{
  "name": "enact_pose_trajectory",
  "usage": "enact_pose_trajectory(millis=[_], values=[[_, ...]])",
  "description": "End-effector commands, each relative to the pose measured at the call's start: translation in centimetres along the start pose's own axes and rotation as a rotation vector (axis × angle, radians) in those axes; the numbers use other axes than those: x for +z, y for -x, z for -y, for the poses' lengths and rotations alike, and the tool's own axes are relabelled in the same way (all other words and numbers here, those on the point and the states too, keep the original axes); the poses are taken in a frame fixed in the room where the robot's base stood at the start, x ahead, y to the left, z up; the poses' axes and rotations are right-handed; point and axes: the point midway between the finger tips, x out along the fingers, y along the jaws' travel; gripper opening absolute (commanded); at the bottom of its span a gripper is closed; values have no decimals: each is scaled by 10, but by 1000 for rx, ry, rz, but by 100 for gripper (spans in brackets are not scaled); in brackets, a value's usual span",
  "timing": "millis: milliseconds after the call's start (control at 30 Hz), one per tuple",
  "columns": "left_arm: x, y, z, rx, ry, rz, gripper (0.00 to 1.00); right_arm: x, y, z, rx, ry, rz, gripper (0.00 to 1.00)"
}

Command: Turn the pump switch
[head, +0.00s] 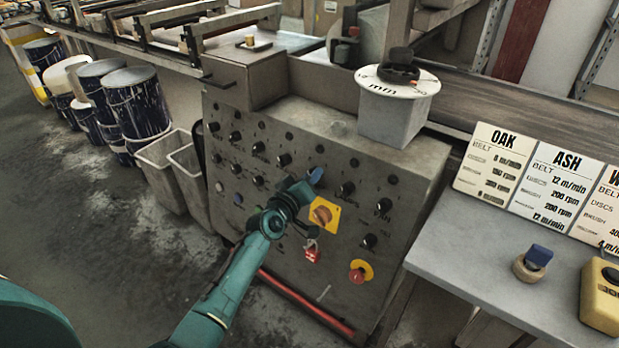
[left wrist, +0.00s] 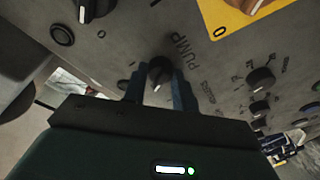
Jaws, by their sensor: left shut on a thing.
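The pump switch (left wrist: 159,70) is a round black knob with a white pointer line, beside the printed word PUMP on the grey control panel (head: 290,225). My left gripper (left wrist: 160,88) has its two blue fingers on either side of this knob and is shut on it. In the head view my left gripper (head: 316,176) reaches the panel's middle from the lower left, and its fingers and wrist hide the pump switch. My right gripper is in neither view.
Other black knobs, such as one (head: 347,188) to the right, sit close around. Below are an orange rotary switch on a yellow plate (head: 324,215), a red padlock (head: 311,254) and a red emergency button (head: 358,273). A side table (head: 480,265) stands right.

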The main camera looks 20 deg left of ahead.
Motion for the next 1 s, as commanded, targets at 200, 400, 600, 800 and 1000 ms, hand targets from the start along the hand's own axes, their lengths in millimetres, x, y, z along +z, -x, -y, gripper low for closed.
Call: enact_pose_trajectory(millis=[200, 400, 600, 800, 1000], values=[[1, 0, 1, -1, 2, 2, 38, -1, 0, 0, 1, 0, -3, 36], [0, 0, 0, 0, 1, 1, 49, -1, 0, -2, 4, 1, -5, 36], [0, 1, 0, 0, 0, 1, 49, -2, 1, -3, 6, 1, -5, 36], [0, 21, -1, -1, 0, 2, 49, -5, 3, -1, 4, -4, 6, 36], [0, 66, 0, -3, -1, 2, 49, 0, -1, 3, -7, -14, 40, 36]])
